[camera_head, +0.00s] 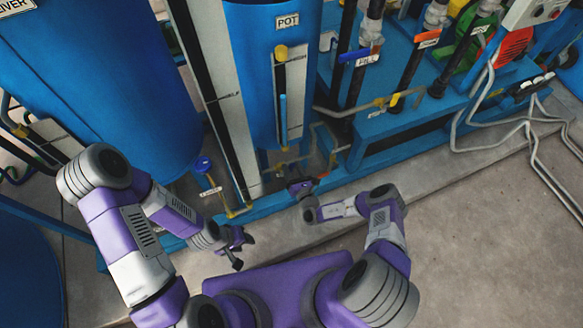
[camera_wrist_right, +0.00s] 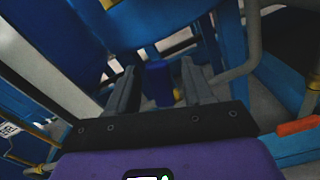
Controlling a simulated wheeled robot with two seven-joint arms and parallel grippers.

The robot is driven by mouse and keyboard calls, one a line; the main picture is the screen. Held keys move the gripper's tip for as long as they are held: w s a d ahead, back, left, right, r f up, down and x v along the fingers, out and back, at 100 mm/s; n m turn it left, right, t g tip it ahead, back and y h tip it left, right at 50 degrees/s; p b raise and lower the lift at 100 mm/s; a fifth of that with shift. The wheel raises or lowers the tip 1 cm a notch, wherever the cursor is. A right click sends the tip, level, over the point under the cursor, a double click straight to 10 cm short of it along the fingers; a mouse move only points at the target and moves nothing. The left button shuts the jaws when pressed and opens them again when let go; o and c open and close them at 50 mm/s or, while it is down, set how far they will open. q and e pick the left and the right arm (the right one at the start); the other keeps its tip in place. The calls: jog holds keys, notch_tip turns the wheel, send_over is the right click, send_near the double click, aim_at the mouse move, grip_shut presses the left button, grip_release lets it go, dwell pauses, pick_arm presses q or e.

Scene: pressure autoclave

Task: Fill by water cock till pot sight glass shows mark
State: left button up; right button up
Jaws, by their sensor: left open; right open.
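The blue pot (camera_head: 267,60) stands upright behind my arms, labelled POT. Its sight glass (camera_head: 283,110) runs down its front, with a blue column in about the lower half. A blue-lever cock (camera_head: 353,57) with a white tag sits on a pipe right of the pot. Another blue-handled valve (camera_head: 203,165) with a tag stands low on the left; I cannot tell which is the water cock. My right gripper (camera_head: 302,188) is open below the pot. In the right wrist view, a blue upright part (camera_wrist_right: 158,83) shows between its fingers, apparently not gripped. My left gripper (camera_head: 240,252) is open and empty.
A large blue vessel (camera_head: 105,75) fills the left. A white and black gauge strip (camera_head: 217,90) stands beside the pot. Pipes and an orange-handled valve (camera_head: 428,43) crowd the right. A blue frame rail edges the floor; grey hoses (camera_head: 530,125) lie at right.

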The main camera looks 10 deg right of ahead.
jog(key=shift+w+a, duration=0.15)
jog(key=shift+w, duration=0.45)
pick_arm(q)
jog(key=shift+f, duration=0.15)
